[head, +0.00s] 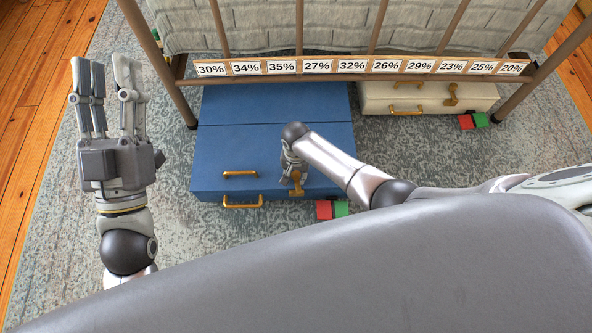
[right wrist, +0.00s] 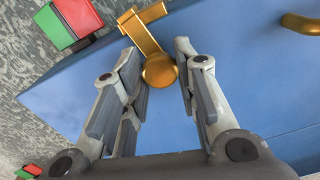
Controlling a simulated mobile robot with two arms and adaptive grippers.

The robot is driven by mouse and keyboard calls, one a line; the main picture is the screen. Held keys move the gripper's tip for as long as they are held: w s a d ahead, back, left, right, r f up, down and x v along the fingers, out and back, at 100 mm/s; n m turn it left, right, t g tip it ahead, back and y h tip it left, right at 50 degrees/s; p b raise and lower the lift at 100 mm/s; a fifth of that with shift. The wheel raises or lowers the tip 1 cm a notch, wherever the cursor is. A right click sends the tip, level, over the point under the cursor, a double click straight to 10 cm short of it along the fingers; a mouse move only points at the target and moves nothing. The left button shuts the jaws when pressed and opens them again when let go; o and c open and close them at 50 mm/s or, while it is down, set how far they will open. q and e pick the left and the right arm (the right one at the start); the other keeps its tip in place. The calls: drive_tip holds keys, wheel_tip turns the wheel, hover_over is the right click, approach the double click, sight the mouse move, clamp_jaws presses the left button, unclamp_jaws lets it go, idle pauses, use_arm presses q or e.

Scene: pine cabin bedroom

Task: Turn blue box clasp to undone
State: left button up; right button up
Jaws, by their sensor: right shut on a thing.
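The blue box (head: 235,160) lies on the rug, partly under a rail, with two brass handles on its near side. Its brass clasp (head: 296,191) is on the near side, right of the handles. In the right wrist view the clasp shows as a flat bar with a round knob (right wrist: 159,71). My right gripper (head: 293,175) is shut on the clasp, with the knob between its fingers in the right wrist view (right wrist: 158,58). My left gripper (head: 105,75) is open and empty, fingers up, left of the box.
A wooden rail (head: 350,69) with percentage labels and bars runs above the box's far edge. A cream box (head: 385,99) with a brass clasp stands at the back right. Red and green tiles (head: 324,209) lie beside the blue box; another pair (head: 467,123) lies near the cream box.

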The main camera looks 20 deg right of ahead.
drive_tip(key=n+p, duration=0.1)
drive_tip(key=n, duration=0.2)
drive_tip(key=shift+r+n+p, duration=0.1)
drive_tip(key=shift+n+p, duration=0.2)
drive_tip(key=shift+p, duration=0.1)
drive_tip(key=n+p, duration=0.1)
drive_tip(key=n, duration=0.8)
drive_tip(key=shift+p, duration=0.4)
use_arm(q)
wheel_tip(320, 180, down, 18)
drive_tip(key=a+g+y, duration=0.2)
drive_tip(key=g+y, duration=0.1)
drive_tip(key=g, duration=0.7)
drive_tip(key=shift+a+r+n+g+y, duration=0.2)
drive_tip(key=shift+n+g+y, duration=0.1)
drive_tip(key=shift+g, duration=0.1)
use_arm(e)
drive_tip(key=shift+n, duration=1.6)
use_arm(q)
drive_tip(key=shift+w, duration=0.1)
use_arm(e)
drive_tip(key=shift+w+n, duration=0.1)
drive_tip(key=shift+n, duration=0.2)
drive_tip(key=o, duration=1.1)
drive_tip(key=shift+c, duration=0.2)
